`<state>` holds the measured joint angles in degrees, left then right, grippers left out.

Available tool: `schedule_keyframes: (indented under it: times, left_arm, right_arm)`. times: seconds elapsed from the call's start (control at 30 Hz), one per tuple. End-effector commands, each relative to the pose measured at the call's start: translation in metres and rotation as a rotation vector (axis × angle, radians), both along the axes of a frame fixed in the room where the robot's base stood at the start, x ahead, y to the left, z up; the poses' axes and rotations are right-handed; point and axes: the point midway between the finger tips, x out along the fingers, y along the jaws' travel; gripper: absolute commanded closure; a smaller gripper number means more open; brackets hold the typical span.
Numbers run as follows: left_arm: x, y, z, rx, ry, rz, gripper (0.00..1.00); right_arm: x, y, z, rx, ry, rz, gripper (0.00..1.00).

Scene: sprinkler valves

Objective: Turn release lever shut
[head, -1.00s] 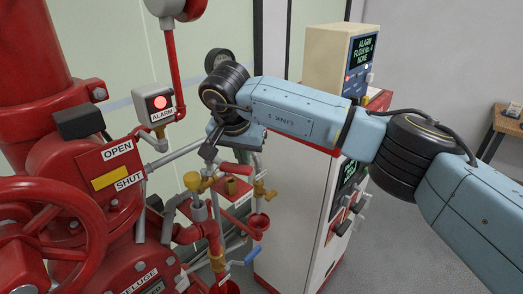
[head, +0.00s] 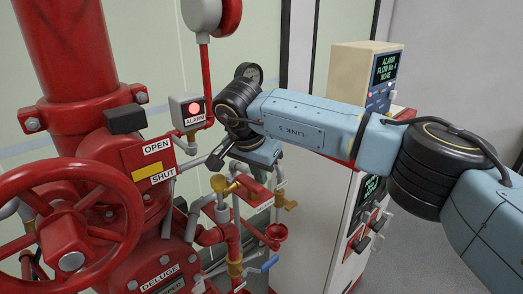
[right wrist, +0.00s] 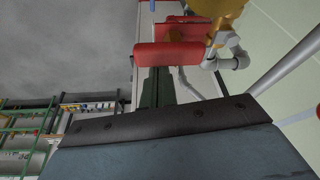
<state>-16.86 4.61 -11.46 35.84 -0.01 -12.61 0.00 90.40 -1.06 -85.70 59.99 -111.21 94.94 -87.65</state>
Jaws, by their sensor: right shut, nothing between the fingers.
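My left gripper is not in view.
A red handwheel (head: 75,235) and the OPEN/SHUT plate (head: 150,168) stand to the left. The alarm box (head: 190,110), with its red lamp lit, is left of my gripper. A blue-handled valve (head: 268,263) is below. A grey cabinet (head: 335,215) stands behind my right arm.

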Motion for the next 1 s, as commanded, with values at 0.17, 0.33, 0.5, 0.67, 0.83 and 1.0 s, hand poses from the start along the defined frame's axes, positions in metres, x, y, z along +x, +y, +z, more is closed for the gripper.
schedule_keyframes:
  times: [0.17,0.33,0.5,0.67,0.83,1.0]
  left_arm:
    - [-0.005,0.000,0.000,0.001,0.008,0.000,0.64]
    - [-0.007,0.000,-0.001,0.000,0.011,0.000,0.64]
    - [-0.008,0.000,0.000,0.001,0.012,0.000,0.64]
    - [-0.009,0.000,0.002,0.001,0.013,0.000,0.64]
    - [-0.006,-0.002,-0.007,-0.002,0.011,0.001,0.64]
    - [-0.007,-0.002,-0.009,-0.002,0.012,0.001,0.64]
  right_arm:
    - [-0.001,0.002,-0.001,0.001,0.004,0.005,1.00]
    - [-0.001,0.001,-0.001,0.001,0.005,0.005,1.00]
    - [0.006,-0.012,-0.001,0.001,0.004,-0.004,1.00]
    - [0.021,-0.043,0.000,0.000,0.001,-0.018,1.00]
    - [0.010,-0.026,0.042,0.001,-0.004,-0.011,1.00]
    - [0.002,-0.018,0.073,0.000,-0.003,-0.011,1.00]
